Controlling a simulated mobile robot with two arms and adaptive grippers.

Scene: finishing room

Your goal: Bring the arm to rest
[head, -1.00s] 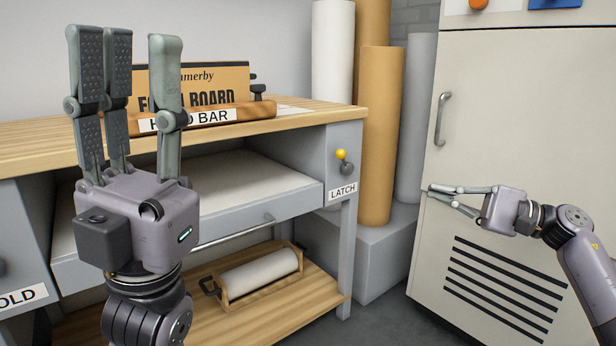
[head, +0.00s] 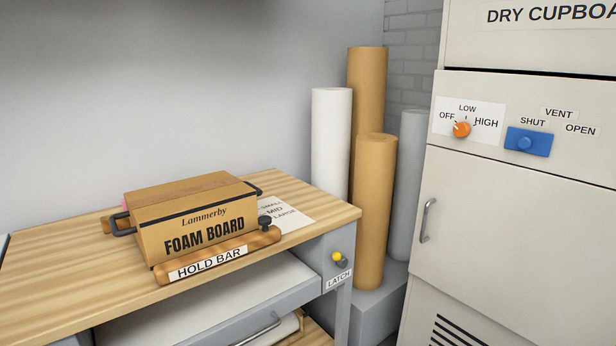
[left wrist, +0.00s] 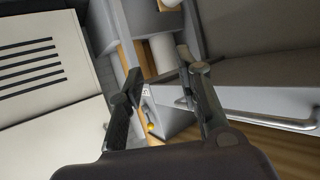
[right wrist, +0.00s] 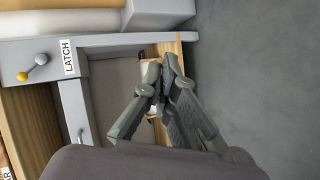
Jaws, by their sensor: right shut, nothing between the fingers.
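Neither of my arms shows in the head view. In the left wrist view my left gripper (left wrist: 160,75) has its fingers spread apart with nothing between them. In the right wrist view my right gripper (right wrist: 160,70) has its fingertips together, holding nothing, in front of the bench's lower part. Neither gripper appears to touch anything.
A wooden bench (head: 60,290) carries a foam board box (head: 200,215) behind a hold bar (head: 215,262). A latch with a yellow knob (head: 337,257) sits at its right end. Rolls (head: 375,210) stand between bench and dry cupboard (head: 520,230). Grey floor (right wrist: 260,80) is clear.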

